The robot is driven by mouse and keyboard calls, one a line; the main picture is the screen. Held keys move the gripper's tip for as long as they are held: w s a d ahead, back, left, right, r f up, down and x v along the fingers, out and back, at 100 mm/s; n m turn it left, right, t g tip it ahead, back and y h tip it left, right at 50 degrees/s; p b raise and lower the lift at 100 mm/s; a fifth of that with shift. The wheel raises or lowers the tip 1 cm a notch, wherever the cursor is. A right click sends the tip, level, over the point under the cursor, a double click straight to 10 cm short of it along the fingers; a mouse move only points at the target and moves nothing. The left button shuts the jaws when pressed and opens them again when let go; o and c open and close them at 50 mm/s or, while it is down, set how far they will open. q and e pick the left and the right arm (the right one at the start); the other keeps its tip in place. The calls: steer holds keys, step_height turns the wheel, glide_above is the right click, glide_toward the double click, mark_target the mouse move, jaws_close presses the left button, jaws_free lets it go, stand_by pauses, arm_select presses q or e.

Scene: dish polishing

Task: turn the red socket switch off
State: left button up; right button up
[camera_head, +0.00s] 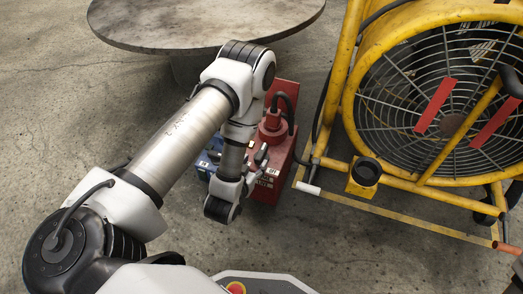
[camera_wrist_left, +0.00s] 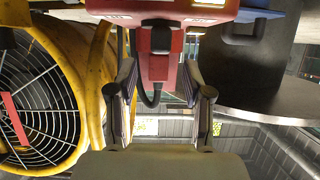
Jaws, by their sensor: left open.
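The red socket box (camera_head: 290,160) stands on the floor at the middle of the head view, with a red plug and black cable on it. Light label-like patches show on its lower front; I cannot make out the switch or its position. In the left wrist view the red box (camera_wrist_left: 178,72) fills the top middle, with a black part and a hanging cable. My left gripper (camera_wrist_left: 160,72) is open, its fingers spread to either side of the red part. In the head view my left gripper (camera_head: 259,158) is close to the box's left side. Contact cannot be told. My right gripper is not in view.
A blue box (camera_head: 204,163) sits left of the red one, partly hidden by my arm. A large yellow fan (camera_head: 355,60) with a yellow frame stands close on the right. A round grey table (camera_head: 150,25) is behind. Concrete floor is clear in front.

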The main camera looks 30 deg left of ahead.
mark_target(261, 153)
arm_select(q)
steer(key=b+x, duration=0.3)
steer(key=x, duration=0.4)
steer(key=shift+w+a+b, duration=0.15)
steer(key=shift+w+b, duration=0.1)
steer(key=shift+b, duration=0.1)
steer(key=shift+r, duration=0.1)
jaws_close()
